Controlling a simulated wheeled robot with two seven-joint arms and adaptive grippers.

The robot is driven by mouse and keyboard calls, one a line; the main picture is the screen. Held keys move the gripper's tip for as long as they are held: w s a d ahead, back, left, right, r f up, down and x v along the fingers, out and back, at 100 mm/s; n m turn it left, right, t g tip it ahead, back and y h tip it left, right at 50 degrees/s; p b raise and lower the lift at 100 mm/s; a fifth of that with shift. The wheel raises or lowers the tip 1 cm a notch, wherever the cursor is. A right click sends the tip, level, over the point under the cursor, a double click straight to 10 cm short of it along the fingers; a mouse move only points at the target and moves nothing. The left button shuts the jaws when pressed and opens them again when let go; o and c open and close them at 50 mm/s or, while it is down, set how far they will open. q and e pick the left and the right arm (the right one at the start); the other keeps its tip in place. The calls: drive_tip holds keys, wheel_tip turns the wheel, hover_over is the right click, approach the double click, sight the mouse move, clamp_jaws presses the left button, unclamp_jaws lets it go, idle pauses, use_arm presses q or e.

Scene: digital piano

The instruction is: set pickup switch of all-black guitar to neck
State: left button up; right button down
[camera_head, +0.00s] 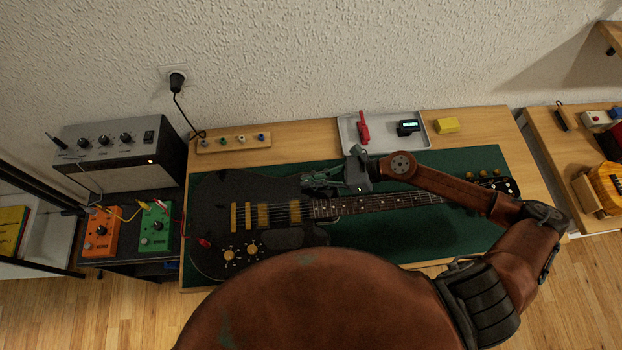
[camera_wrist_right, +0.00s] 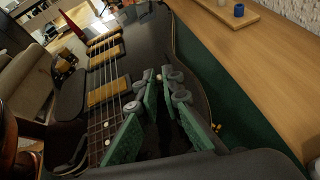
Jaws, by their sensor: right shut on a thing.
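The all-black guitar (camera_head: 212,205) lies flat on a green mat (camera_head: 470,231), neck pointing right; its black body also shows in the right wrist view (camera_wrist_right: 150,35). It has gold pickups, gold knobs (camera_head: 241,252) and a red cable plug at its lower left. My right gripper (camera_head: 304,181) is over the upper body beside the neck joint. In the right wrist view its green fingers (camera_wrist_right: 158,76) close together low over the body, at the upper-bout switch area. The pickup switch is hidden between the fingertips, so its position cannot be told. My left gripper is out of view.
A grey tray (camera_head: 384,142) with a red tool and black tuner, a yellow block (camera_head: 447,125) and a wooden strip with coloured pegs (camera_head: 233,143) are behind the guitar. An amplifier (camera_head: 120,155) and orange and green pedals stand left. Another guitar (camera_head: 607,187) is at the right.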

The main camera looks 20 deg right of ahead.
drive_tip(key=shift+r, duration=0.1)
drive_tip(key=c, duration=2.1)
unclamp_jaws()
drive_tip(key=shift+d, duration=0.1)
drive_tip(key=v, duration=1.1)
drive_tip(key=shift+d+r, duration=0.15)
drive_tip(key=shift+d, duration=0.2)
drive_tip(key=shift+s, duration=0.1)
